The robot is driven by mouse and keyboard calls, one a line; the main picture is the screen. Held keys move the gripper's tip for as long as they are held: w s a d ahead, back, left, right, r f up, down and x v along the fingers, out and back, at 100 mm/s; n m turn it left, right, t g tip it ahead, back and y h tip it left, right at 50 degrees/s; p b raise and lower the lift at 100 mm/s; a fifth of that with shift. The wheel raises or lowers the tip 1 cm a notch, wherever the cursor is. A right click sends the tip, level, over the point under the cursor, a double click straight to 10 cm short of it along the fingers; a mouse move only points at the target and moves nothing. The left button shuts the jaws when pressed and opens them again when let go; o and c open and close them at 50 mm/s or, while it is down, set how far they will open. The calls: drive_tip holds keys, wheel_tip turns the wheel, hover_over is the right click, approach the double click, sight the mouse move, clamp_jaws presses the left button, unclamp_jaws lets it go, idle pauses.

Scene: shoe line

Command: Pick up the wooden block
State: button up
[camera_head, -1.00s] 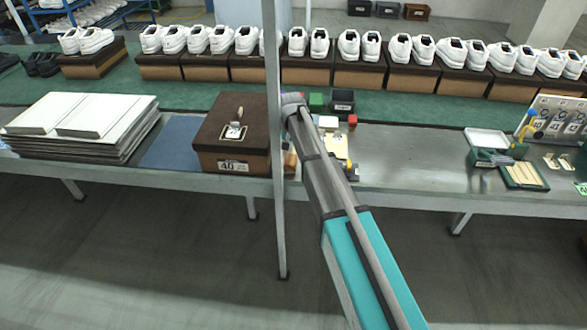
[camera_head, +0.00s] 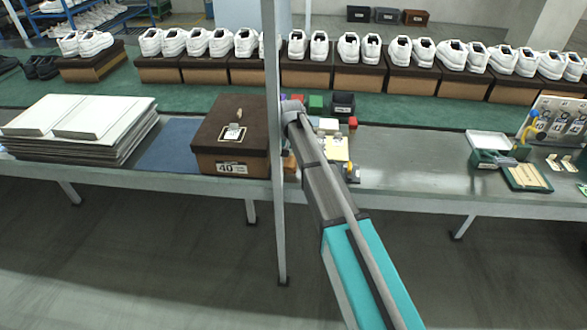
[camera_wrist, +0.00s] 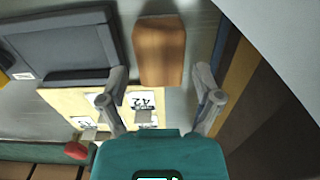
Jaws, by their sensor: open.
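The wooden block (camera_wrist: 160,52) is orange-brown and oblong, lying on the grey metal bench in the upper middle of the wrist view. In the head view only a small part of the block (camera_head: 289,163) shows, between the grey post and my arm. My gripper (camera_wrist: 161,72) is open, with one finger to either side of the block's near end in the picture. I cannot tell how far above the block the fingers are. The head view does not show the fingers; my arm and the post cover that area.
A card marked 42 (camera_wrist: 140,101) and a dark grey tray (camera_wrist: 62,45) lie left of the block. A brown shoebox marked 40 (camera_head: 213,138) stands close by on the left. The upright post (camera_head: 273,220) is near my arm. Bare bench (camera_head: 410,155) extends right.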

sight(290, 161)
drive_tip(key=shift+f+b, duration=1.8)
drive_tip(key=shift+f, duration=0.25)
drive_tip(key=c, duration=1)
